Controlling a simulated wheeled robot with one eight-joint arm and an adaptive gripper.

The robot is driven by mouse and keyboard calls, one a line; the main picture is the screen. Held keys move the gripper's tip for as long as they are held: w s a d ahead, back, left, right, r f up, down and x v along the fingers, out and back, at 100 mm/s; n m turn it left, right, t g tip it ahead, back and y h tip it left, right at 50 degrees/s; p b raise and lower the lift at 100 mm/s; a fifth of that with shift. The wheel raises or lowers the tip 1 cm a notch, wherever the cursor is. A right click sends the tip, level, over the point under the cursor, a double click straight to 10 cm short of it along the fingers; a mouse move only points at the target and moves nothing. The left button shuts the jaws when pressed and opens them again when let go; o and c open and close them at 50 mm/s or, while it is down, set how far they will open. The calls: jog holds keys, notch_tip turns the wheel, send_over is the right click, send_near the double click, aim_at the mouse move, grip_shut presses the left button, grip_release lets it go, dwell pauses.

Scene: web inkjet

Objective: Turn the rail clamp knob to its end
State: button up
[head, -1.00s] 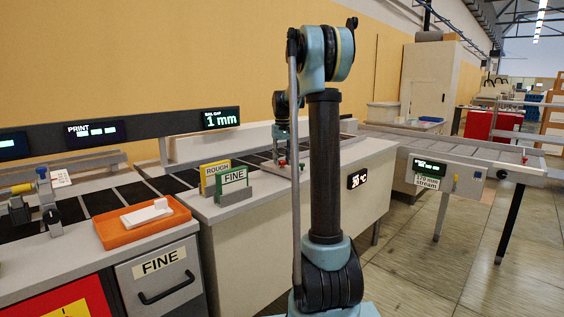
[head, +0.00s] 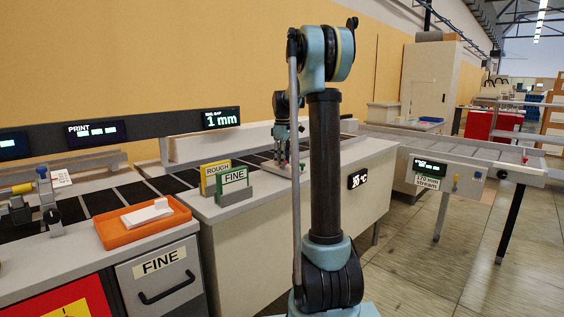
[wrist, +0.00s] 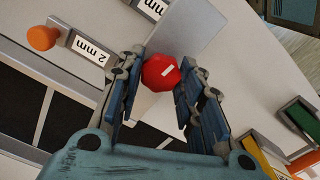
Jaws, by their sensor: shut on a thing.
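The rail clamp knob is a red faceted knob (wrist: 160,72) with a white mark line, at the upper middle of the wrist view. My gripper (wrist: 165,68) is shut on it, one finger on each side. The white line lies tilted, rising to the right. In the head view my gripper (head: 284,158) is low over the light bench top, partly behind my arm, and the knob's mark is too small to tell there. The display (head: 221,118) above the bench reads 1 mm.
An orange knob (wrist: 42,38) stands beside a "2 mm" label (wrist: 88,48) in the wrist view. ROUGH (head: 215,176) and FINE (head: 233,182) signs stand on the bench to the left of my gripper. An orange tray (head: 125,232) sits further left.

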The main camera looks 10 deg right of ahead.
jog(key=shift+w+d+n, duration=0.1)
jog(key=shift+n, duration=0.9)
jog(key=o, duration=1.1)
jog(key=shift+r, duration=0.3)
notch_tip(320, 180, up, 11)
jog(key=shift+r, duration=0.15)
